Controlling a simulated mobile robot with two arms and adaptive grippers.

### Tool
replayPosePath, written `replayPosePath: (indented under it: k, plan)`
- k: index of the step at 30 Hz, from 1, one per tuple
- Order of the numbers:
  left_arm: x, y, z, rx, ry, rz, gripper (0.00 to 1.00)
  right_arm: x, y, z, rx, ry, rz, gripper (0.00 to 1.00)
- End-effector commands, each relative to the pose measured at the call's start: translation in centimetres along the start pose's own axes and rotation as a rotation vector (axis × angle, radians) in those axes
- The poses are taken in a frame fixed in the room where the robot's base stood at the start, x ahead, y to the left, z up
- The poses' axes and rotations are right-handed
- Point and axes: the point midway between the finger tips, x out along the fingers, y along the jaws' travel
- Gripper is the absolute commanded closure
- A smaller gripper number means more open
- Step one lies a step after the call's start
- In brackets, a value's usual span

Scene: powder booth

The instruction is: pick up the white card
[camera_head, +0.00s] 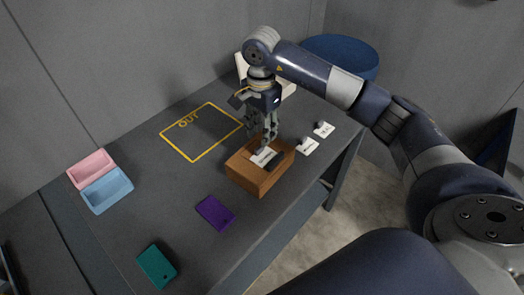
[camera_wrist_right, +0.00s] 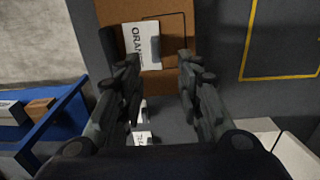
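A white card (camera_head: 263,156) with dark lettering lies on top of a brown box (camera_head: 256,177) on the dark grey table. In the right wrist view the card (camera_wrist_right: 136,46) shows letters starting "ORA", beside a dark grey patch on the brown top (camera_wrist_right: 177,15). My right gripper (camera_head: 265,138) points down just above the box. In the wrist view its two fingers (camera_wrist_right: 160,66) are apart with nothing between them, so it is open. The small gap between fingertips and card is hard to judge. My left gripper is not in view.
Two small white labelled tags (camera_head: 308,146) (camera_head: 324,129) stand right of the box. A purple block (camera_head: 215,213), a teal block (camera_head: 157,266), and pink (camera_head: 92,168) and blue (camera_head: 107,190) trays are on the table. A yellow "OUT" outline (camera_head: 194,160) marks empty table.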

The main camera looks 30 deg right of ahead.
Motion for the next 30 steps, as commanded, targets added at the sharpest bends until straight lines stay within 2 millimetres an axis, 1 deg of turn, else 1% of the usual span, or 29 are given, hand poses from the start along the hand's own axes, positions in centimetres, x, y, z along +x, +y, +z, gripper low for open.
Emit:
replayPosePath:
  k: [1,4,6,10,13,19,20,21,24,30]
  plan:
    - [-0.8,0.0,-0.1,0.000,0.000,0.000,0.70,0.3,0.2,0.0,0.000,-0.003,0.004,0.67]
    - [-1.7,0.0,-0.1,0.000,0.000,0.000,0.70,1.4,0.4,-0.1,-0.001,-0.003,0.004,0.67]
    - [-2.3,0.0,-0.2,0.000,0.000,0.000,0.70,2.2,0.6,-0.1,0.000,-0.003,0.004,0.67]
    - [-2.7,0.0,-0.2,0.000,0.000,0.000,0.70,3.9,0.5,-0.1,0.000,-0.002,0.002,0.67]
    - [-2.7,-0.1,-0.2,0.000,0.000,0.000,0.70,4.5,0.5,-0.1,-0.001,-0.002,0.001,0.67]
    - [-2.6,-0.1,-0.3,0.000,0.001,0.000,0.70,4.6,0.4,-0.1,-0.001,-0.001,0.000,0.67]
    - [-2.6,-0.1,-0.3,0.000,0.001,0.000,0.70,4.6,0.4,-0.1,-0.001,-0.001,0.000,0.71]
    - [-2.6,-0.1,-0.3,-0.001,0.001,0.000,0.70,4.6,0.4,-0.1,-0.001,-0.001,0.000,0.80]
    - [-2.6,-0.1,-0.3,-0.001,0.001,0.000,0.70,4.6,0.4,-0.1,-0.001,-0.001,0.000,1.00]
    - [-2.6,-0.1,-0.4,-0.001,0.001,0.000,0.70,4.5,0.4,-0.1,-0.001,-0.001,0.000,1.00]
